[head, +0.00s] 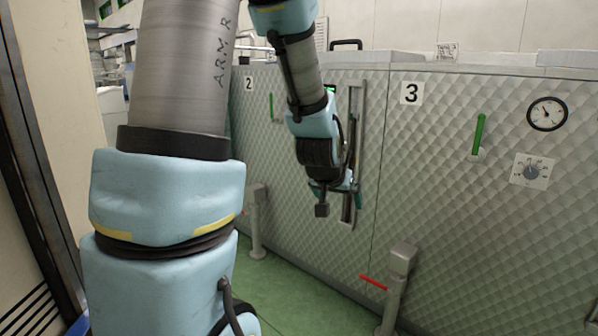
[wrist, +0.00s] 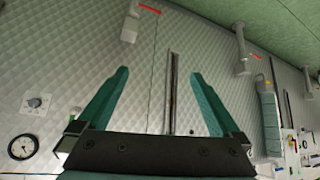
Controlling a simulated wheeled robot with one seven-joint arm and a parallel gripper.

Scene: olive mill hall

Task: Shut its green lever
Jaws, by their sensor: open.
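Two green levers show in the head view on the quilted metal front. One green lever (head: 478,135) is on the panel marked 3 (head: 411,93), pointing up with a slight tilt.
A round gauge (head: 547,113) and a square dial plate (head: 532,171) are right of the panel 3 lever. A grey post (head: 400,262) with a red handle (head: 373,282) stands low in front. Another post (head: 256,222) stands further left. Green floor lies between.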

